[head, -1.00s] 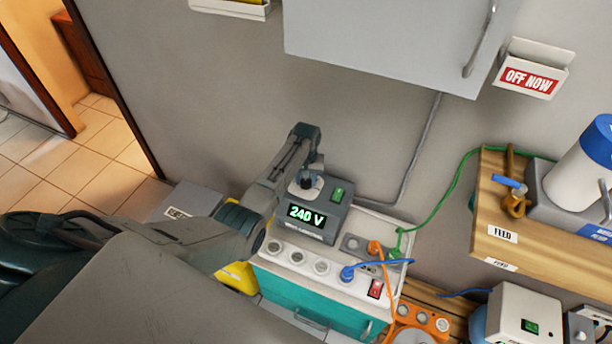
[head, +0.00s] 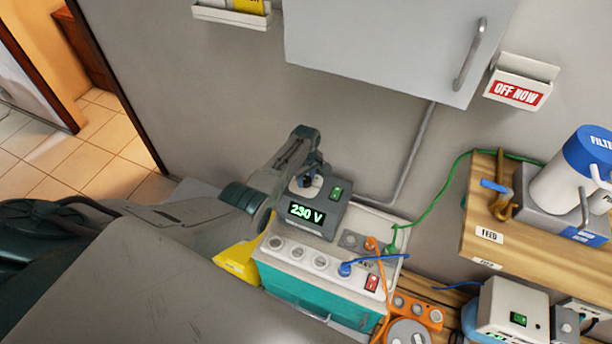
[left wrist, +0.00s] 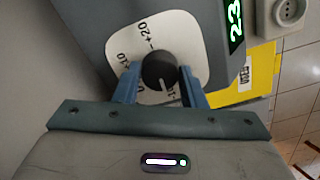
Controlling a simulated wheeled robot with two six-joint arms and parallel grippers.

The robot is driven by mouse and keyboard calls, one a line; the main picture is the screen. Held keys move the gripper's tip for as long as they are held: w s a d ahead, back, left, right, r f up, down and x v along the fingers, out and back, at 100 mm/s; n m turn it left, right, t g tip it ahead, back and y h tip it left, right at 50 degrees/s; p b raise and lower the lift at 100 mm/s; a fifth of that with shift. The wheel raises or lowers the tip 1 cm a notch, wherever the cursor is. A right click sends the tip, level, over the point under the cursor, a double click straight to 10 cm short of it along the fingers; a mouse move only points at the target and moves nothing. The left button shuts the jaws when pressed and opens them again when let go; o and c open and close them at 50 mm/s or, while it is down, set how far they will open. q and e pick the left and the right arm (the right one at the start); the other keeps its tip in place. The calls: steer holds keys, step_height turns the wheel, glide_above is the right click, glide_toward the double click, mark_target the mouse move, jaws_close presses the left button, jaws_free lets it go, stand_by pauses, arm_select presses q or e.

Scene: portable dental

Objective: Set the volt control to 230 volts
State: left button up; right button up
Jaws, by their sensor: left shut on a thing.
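The volt control is a dark round knob (left wrist: 160,71) on a white scale plate (left wrist: 190,32), on top of a grey regulator box (head: 318,218). The box's green display (head: 306,214) reads 230 V in the head view. My left gripper (left wrist: 160,84) is shut on the knob, one blue finger on each side of it in the left wrist view. In the head view my left gripper (head: 308,180) reaches down over the plate and hides most of the knob. My right gripper is in neither view.
A green switch (head: 336,193) is beside the display. A wooden shelf (head: 480,215) is at right, and a grey cabinet (head: 390,40) hangs above.

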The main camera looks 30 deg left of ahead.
mark_target(306, 179)
arm_select(q)
steer(key=shift+n, duration=0.4)
steer(key=o, duration=1)
step_height(306, 179, up, 11)
steer(key=p, duration=0.1)
steer(key=shift+f, duration=0.1)
stand_by(0.3)
